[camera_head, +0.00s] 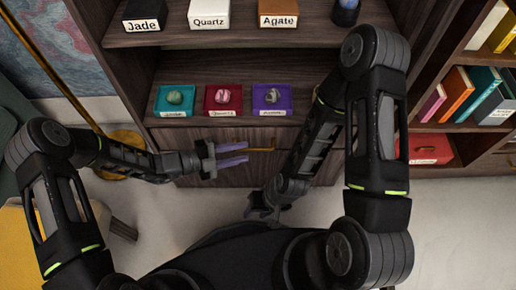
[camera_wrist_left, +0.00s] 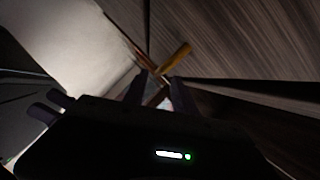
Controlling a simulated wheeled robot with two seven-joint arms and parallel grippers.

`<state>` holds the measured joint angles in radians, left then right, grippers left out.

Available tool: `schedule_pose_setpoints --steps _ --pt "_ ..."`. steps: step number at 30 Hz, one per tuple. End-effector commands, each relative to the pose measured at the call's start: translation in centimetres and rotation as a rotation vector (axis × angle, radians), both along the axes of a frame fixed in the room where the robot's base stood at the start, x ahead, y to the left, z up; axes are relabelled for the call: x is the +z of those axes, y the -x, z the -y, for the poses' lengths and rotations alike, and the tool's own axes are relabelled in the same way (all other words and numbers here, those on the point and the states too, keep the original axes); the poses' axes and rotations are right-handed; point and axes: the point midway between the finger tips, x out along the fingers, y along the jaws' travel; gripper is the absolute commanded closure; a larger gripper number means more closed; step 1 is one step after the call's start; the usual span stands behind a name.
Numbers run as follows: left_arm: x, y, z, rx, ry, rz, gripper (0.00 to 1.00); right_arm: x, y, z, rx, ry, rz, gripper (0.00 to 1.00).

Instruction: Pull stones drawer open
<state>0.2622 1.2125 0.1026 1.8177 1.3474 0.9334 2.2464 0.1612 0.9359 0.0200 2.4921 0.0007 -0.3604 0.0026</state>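The wooden drawer front (camera_head: 246,172) is below the shelf with stone trays, and it carries a thin gold bar handle (camera_head: 262,149). No label shows on it, and it looks flush with the cabinet. My left gripper (camera_head: 247,153) points right, fingers apart, with its tips at the handle's left end. In the left wrist view the gold handle (camera_wrist_left: 176,58) lies just beyond the fingertips (camera_wrist_left: 162,80); I cannot tell whether they touch it. My right gripper (camera_head: 262,212) hangs low in front of the cabinet, away from the handle; its jaw opening is unclear.
Teal (camera_head: 174,99), red (camera_head: 223,99) and purple (camera_head: 272,98) trays with stones stand on the shelf above. Boxes labelled Jade (camera_head: 145,16), Quartz (camera_head: 209,15) and Agate (camera_head: 278,14) are higher. A bookshelf (camera_head: 470,90) stands right. My right arm covers part of the cabinet.

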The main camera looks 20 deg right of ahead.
Motion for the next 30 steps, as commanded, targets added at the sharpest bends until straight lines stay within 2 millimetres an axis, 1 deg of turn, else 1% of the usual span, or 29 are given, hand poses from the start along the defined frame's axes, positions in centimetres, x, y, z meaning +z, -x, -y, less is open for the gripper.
schedule_pose_setpoints --steps 6,9,12,15,22,23,30 --pt "-1.0 -0.2 3.4 -0.003 0.001 0.001 0.68 -1.0 -0.3 0.2 -0.006 0.004 0.005 0.64" --pt "-1.3 -0.3 4.8 -0.003 0.001 0.000 0.68 -1.3 -0.4 0.3 -0.008 0.005 0.006 0.64" --pt "-1.3 -0.4 5.7 -0.004 0.001 0.002 0.68 -1.5 -0.4 0.4 -0.010 0.006 0.007 0.64" --pt "-1.4 -0.5 6.1 -0.001 0.000 0.002 0.68 -1.5 -0.4 0.4 -0.011 0.006 0.007 0.64" --pt "-1.4 -0.5 6.1 -0.002 0.000 0.001 0.68 -1.5 -0.4 0.4 -0.011 0.006 0.007 0.64" --pt "-1.3 -0.5 6.1 -0.002 0.000 0.001 0.69 -1.5 -0.4 0.4 -0.011 0.006 0.007 0.64" --pt "-1.4 -0.4 6.1 -0.002 0.000 0.001 0.89 -1.5 -0.4 0.4 -0.010 0.006 0.007 0.64"
